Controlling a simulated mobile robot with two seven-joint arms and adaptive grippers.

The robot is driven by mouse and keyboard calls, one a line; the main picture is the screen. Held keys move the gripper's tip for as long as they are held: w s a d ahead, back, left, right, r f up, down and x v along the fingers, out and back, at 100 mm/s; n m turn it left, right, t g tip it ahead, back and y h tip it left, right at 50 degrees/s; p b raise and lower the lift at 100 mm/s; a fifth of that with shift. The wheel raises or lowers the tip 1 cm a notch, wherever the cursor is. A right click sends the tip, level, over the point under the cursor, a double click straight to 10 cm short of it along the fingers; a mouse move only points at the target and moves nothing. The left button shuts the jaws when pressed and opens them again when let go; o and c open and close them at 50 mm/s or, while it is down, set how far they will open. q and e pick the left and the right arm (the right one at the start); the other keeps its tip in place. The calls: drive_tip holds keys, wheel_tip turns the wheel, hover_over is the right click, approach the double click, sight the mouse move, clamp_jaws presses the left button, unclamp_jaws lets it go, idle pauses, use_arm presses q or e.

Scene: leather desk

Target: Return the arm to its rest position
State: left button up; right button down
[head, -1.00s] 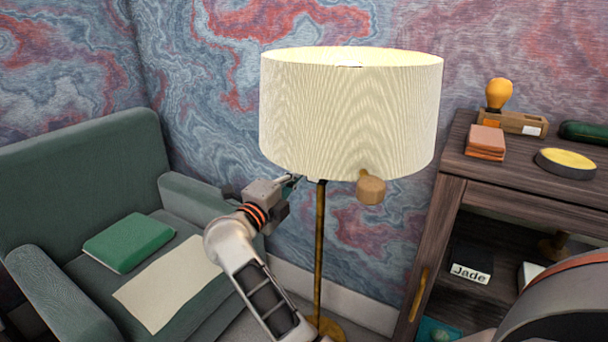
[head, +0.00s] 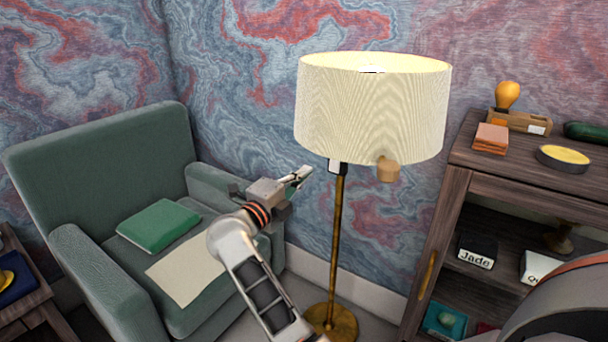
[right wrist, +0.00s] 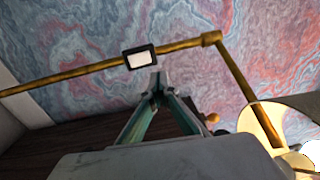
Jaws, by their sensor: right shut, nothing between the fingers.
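My right gripper (head: 302,174) is shut and empty in the head view, its fingertips pointing right, just left of the lamp's post in the picture. In the right wrist view its fingers (right wrist: 156,88) meet at the tips with nothing between them. The floor lamp has a lit cream shade (head: 372,110), a brass post (head: 335,240) and a small dark box (head: 338,167) under the shade. A wooden knob (head: 387,170) hangs at the shade's lower edge. In the right wrist view the post (right wrist: 80,72) and a white-faced box (right wrist: 140,57) lie beyond the fingers. My left gripper is out of view.
A green armchair (head: 105,165) with a green cushion (head: 158,225) and a cream sheet (head: 190,268) stands at left. A dark wooden cabinet (head: 515,180) stands at right. A small table (head: 30,305) shows at lower left. Patterned wall is behind.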

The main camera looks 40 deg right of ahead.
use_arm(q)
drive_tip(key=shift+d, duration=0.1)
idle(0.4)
